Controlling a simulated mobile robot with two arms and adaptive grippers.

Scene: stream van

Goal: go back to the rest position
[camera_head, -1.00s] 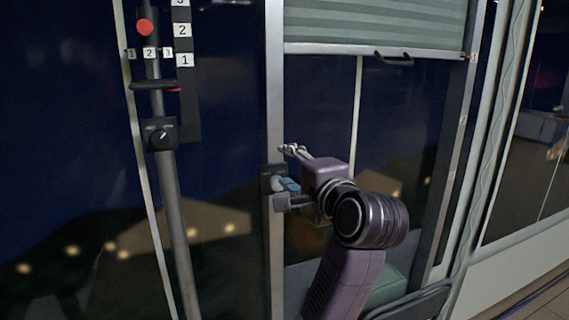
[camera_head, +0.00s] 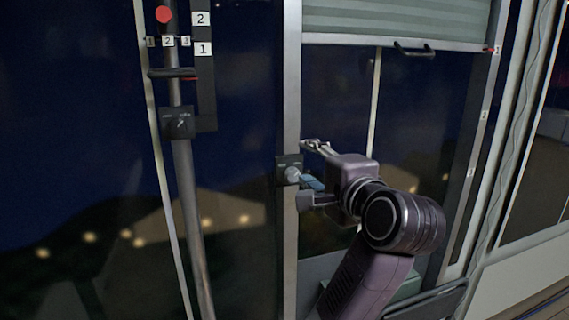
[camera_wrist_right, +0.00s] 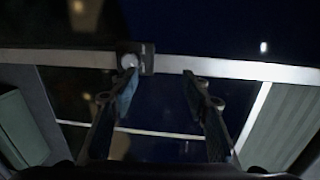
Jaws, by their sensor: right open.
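My right gripper (camera_head: 311,163) is open and empty. In the head view it points left at a small dark switch plate with a pale round knob (camera_head: 292,174) on the upright metal post (camera_head: 291,80). The fingertips show just right of the plate. In the right wrist view, the open fingers (camera_wrist_right: 160,82) spread apart, with the knob (camera_wrist_right: 128,61) beyond the bluish left finger's tip. A small gap seems to lie between finger and knob; contact is hard to judge. My left gripper is not in view.
A grey-green shutter with a dark handle (camera_head: 414,49) hangs above and right of my gripper. A pole with a red ball (camera_head: 163,14), number labels and a dark dial box (camera_head: 178,123) stands left. Dark glass fills the background. A green object (camera_head: 408,284) is partly behind my arm.

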